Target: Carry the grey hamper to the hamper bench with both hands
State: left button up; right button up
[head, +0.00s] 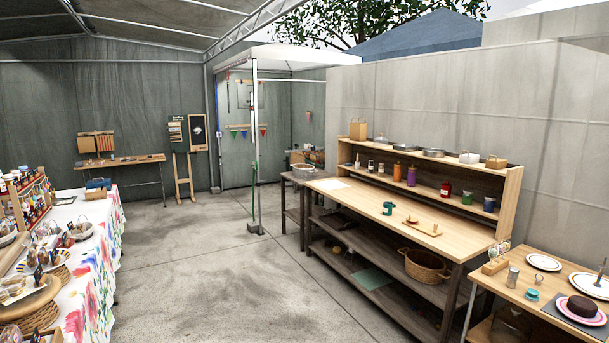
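A greyish round tub or basket (303,171), perhaps the grey hamper, sits on a small dark table (291,179) beyond the far end of the long wooden counter. It is small in the head view, so its handles cannot be made out. Another bench (137,160) with a wooden top stands against the far grey wall, with a few small items on it. I cannot tell which of these is the hamper bench. Neither of my grippers is in view.
The long counter (362,195) with shelves runs along the right; a wicker basket (425,265) sits on its lower shelf. A cloth-covered stall table (101,230) lines the left. A canopy pole (255,150) stands mid-back. The concrete floor (210,260) between is clear.

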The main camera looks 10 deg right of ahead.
aim_at(357, 197)
jog(key=i, duration=5.2)
jog(key=i+j, duration=0.1)
jog(key=i, duration=0.65)
jog(key=i+j, duration=0.1)
jog(key=i, duration=0.6)
jog(key=i+j+z, duration=0.1)
jog(key=i, duration=0.65)
jog(key=i+j+z, duration=0.15)
jog(key=i+z, duration=0.35)
jog(key=i+j+z, duration=1.2)
jog(key=j+z, duration=0.25)
jog(key=j, duration=0.1)
